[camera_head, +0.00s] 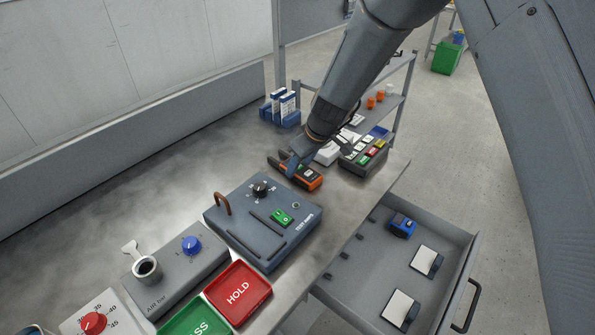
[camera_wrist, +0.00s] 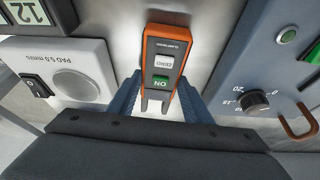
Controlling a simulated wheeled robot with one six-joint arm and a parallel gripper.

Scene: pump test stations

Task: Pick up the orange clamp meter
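The orange clamp meter (camera_head: 307,178) lies on the grey bench beyond the dark test box. In the wrist view the clamp meter (camera_wrist: 165,62) shows its dark face with a green ON button and a pale button, its jaw end towards my gripper. My gripper (camera_head: 290,163) is low over the bench at the meter. In the wrist view the blue fingers of my gripper (camera_wrist: 161,88) stand apart, one on each side of the meter's lower part. I cannot tell if they touch it. The arm partly hides this spot in the head view.
The dark test box (camera_head: 262,222) stands close by on the bench. A tray of coloured items (camera_head: 364,160) and blue-white boxes (camera_head: 281,107) stand beyond. Red HOLD (camera_head: 238,291) and green trays (camera_head: 197,322) sit nearer. An open drawer (camera_head: 372,286) juts out on the right.

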